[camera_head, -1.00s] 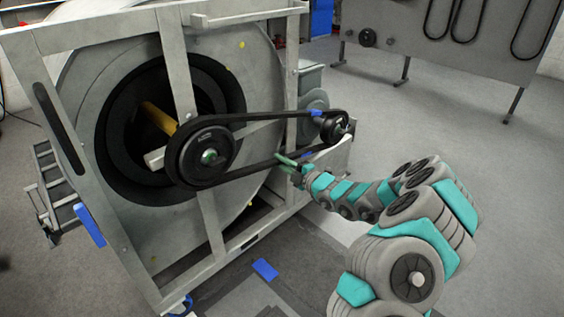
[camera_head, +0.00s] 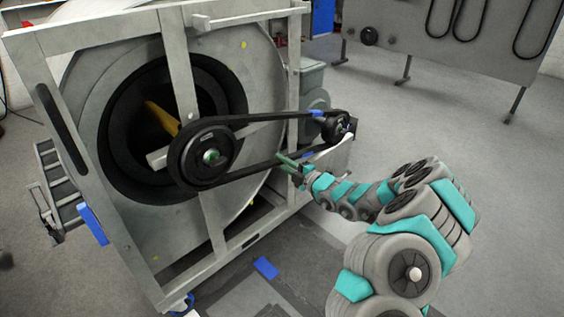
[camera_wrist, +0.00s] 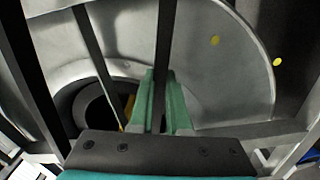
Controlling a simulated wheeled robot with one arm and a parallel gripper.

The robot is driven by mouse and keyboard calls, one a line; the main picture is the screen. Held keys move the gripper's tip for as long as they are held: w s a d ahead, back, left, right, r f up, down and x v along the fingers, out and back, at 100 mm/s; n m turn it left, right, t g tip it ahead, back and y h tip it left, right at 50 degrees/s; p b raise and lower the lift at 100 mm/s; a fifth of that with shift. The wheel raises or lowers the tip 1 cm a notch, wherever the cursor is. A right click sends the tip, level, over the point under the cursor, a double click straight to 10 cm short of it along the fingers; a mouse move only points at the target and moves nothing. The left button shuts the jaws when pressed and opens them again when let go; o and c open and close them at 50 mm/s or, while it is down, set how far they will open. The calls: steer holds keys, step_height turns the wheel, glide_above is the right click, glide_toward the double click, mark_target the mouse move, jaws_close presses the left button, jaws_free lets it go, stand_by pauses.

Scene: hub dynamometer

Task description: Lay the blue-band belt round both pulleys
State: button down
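The blue-band belt (camera_head: 255,117) is a black loop with blue bands. It runs round the large black pulley (camera_head: 197,158) at left and reaches the small black pulley (camera_head: 337,125) at right, apparently passing round it too. One blue band shows on the upper run near the small pulley, another on the lower run. My gripper (camera_head: 283,162), with green fingers, is at the lower run between the pulleys. In the wrist view a belt run (camera_wrist: 165,40) passes down between or just behind the fingers (camera_wrist: 162,82). Whether they pinch it is unclear.
A grey metal frame (camera_head: 182,65) surrounds the large drum (camera_head: 262,85), with a post behind the belt. A panel (camera_head: 430,45) with hanging black belts stands at the back right. A blue piece (camera_head: 266,268) lies on the floor. Open floor is at right.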

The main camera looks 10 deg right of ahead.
steer(key=shift+c, duration=2)
jaws_free()
steer(key=p+v, duration=0.2)
steer(key=v, duration=0.8)
stand_by(0.6)
